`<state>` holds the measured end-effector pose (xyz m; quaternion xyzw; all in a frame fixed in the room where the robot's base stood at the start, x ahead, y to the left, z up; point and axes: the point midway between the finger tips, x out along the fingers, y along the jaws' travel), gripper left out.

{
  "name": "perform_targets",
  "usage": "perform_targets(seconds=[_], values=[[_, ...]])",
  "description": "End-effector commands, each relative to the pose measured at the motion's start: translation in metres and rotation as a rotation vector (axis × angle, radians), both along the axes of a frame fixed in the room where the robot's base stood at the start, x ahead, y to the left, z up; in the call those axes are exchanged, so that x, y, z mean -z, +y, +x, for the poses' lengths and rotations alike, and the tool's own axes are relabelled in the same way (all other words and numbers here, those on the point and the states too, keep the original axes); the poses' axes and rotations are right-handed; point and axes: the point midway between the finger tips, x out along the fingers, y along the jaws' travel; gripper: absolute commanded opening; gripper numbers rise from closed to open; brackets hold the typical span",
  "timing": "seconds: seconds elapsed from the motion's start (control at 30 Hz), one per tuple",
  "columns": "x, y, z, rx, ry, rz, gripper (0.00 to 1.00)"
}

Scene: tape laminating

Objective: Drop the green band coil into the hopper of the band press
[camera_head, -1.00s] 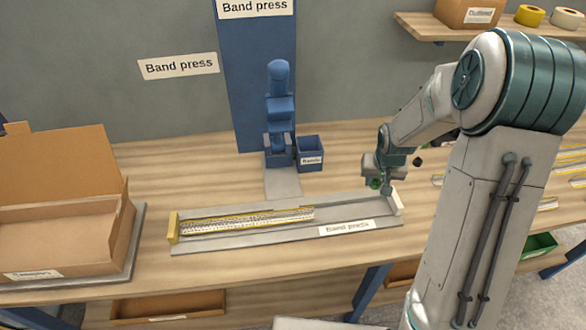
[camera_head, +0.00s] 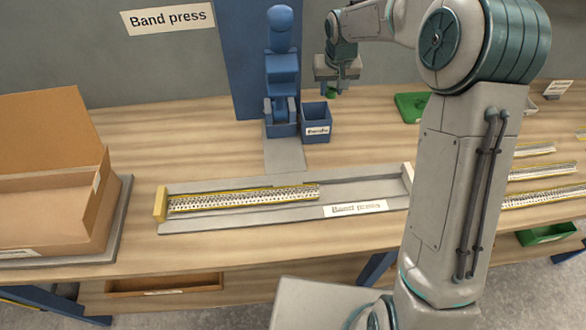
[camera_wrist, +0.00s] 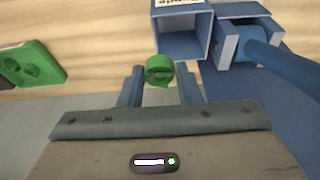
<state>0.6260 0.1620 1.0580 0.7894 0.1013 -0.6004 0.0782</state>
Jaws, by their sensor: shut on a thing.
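The green band coil (camera_wrist: 159,70) is between the fingers of my gripper (camera_wrist: 160,84) in the wrist view. In the head view my gripper (camera_head: 336,86) is shut on the coil (camera_head: 332,93) and holds it above and a little right of the hopper. The hopper (camera_head: 316,128) is an open-topped blue box with a label on its front. It stands just right of the blue band press (camera_head: 282,85). In the wrist view the hopper (camera_wrist: 181,38) looks empty, and the coil is close to its rim but not inside it.
A grey fixture (camera_head: 240,218) with a yellow-edged strip lies in front of the press. A green tray (camera_head: 411,106) with round recesses lies right of my gripper. An open cardboard box (camera_head: 50,215) stands at left. Several strips (camera_head: 540,172) lie at right.

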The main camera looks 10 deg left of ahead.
Motion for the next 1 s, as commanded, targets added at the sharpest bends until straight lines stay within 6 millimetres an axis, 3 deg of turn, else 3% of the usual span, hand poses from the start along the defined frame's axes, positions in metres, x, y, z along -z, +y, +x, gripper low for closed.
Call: perform_targets(seconds=[0.1, 0.27, 0.73, 1.0], values=[[-0.005, 0.014, 0.003, -0.018, -0.002, 0.002, 0.1], [-0.004, 0.018, 0.004, -0.024, 0.001, 0.001, 0.1], [0.045, 0.018, 0.003, -0.024, 0.001, 0.0, 0.1], [0.052, 0.018, 0.003, -0.023, 0.0, 0.002, 0.1]])
